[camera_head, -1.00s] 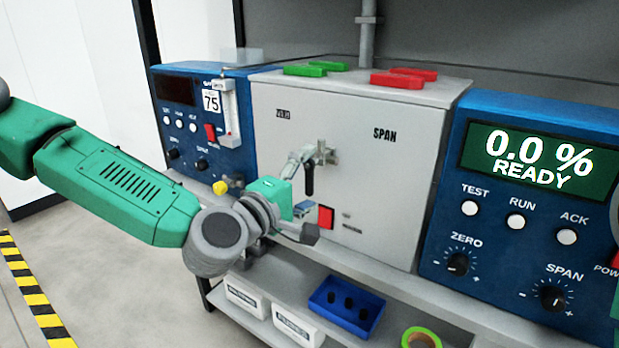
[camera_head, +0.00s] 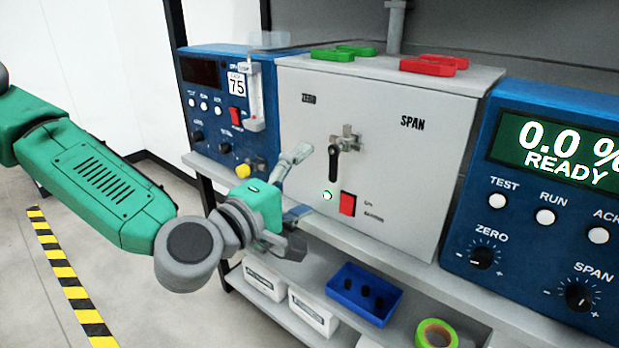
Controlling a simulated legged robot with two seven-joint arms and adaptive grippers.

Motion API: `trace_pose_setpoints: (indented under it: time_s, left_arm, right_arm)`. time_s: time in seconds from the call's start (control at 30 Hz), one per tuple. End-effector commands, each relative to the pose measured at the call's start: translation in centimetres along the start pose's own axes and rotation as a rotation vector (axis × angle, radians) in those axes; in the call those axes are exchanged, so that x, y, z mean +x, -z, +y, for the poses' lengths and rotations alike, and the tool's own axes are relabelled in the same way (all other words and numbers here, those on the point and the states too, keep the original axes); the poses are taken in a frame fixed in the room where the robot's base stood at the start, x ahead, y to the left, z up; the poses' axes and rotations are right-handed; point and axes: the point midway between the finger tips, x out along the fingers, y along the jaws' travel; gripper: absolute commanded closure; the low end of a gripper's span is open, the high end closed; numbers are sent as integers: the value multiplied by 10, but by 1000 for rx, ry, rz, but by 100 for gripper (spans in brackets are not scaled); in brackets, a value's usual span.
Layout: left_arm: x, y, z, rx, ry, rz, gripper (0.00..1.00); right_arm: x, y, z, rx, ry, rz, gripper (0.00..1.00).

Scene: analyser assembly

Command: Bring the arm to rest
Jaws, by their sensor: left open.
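My left arm (camera_head: 95,180) is green and grey and comes in from the left. My left gripper (camera_head: 297,205) is open and empty, with its fingers apart in front of the lower left part of the grey cabinet (camera_head: 390,125). The black valve handle (camera_head: 334,164) on the cabinet front points down, and the gripper is to its left, apart from it. My right gripper is not in view.
A blue analyser (camera_head: 545,170) reading "0.0 % READY" stands at the right. A blue panel (camera_head: 210,130) with a flow tube stands at the left. A lower shelf holds white bins (camera_head: 312,312), a blue tray (camera_head: 364,294) and green tape (camera_head: 436,333). Floor at left is clear.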

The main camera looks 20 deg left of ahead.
Motion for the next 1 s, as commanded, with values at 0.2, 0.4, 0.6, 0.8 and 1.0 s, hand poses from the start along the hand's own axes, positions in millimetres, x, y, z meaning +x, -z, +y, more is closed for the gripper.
trace_pose_setpoints:
  time_s: [0.2,0.4,0.6,0.8,1.0]
  left_arm:
    - [0,0,0,0,0,0,16]
    - [-2,-10,-22,38,61,-32,16]
    - [-36,-51,-132,251,367,-209,16]
    - [-128,-66,-254,548,750,-476,16]
    - [-238,-34,-326,837,1088,-753,16]
  right_arm:
    - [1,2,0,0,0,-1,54]
    - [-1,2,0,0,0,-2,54]
    - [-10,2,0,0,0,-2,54]
    - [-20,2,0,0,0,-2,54]
    - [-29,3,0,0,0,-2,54]
